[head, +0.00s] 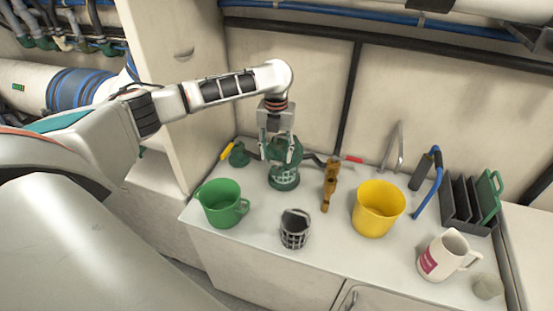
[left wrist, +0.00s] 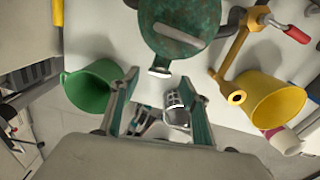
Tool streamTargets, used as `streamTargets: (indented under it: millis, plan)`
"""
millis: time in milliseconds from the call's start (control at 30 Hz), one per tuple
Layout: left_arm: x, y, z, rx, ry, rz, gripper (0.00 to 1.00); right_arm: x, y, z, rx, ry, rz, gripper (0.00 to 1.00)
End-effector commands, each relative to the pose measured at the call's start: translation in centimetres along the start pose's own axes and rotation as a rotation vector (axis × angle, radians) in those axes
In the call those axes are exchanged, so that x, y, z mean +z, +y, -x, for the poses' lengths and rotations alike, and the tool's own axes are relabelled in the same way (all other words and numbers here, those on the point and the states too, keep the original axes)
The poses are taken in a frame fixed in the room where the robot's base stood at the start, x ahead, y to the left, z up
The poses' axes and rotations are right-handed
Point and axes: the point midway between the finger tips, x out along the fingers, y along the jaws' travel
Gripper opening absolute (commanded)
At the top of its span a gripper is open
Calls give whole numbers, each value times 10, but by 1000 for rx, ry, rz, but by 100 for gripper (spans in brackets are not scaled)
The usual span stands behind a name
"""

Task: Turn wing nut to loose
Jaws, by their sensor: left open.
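A dark green strainer housing (head: 284,181) with a caged lower part stands at the back of the white counter. In the left wrist view its round green lid (left wrist: 180,14) shows weathered patches and a slanted raised bar. A small pale metal tab (left wrist: 160,72), which looks like the wing nut, sticks out at the lid's near edge. My left gripper (head: 279,150) reaches down over the housing. In the left wrist view its two fingers (left wrist: 160,80) are apart, with the tab between or just beyond their tips. I cannot tell whether they touch it. My right gripper is not in view.
A white jug (head: 442,256) stands at the right. A cabinet (head: 165,90) rises on the left.

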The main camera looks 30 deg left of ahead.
Motion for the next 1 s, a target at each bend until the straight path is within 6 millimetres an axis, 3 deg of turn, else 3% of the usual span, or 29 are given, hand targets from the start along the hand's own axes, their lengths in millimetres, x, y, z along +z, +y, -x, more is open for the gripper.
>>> streamTargets:
  millis: [233,567,733,1000]
  plan:
    - [0,0,-27,1,0,2,46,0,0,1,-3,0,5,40]
    - [0,0,-31,0,-1,1,46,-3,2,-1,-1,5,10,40]
    - [0,0,-31,0,-1,1,7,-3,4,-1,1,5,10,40]
    - [0,0,-31,0,-1,62,7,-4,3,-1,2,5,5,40]
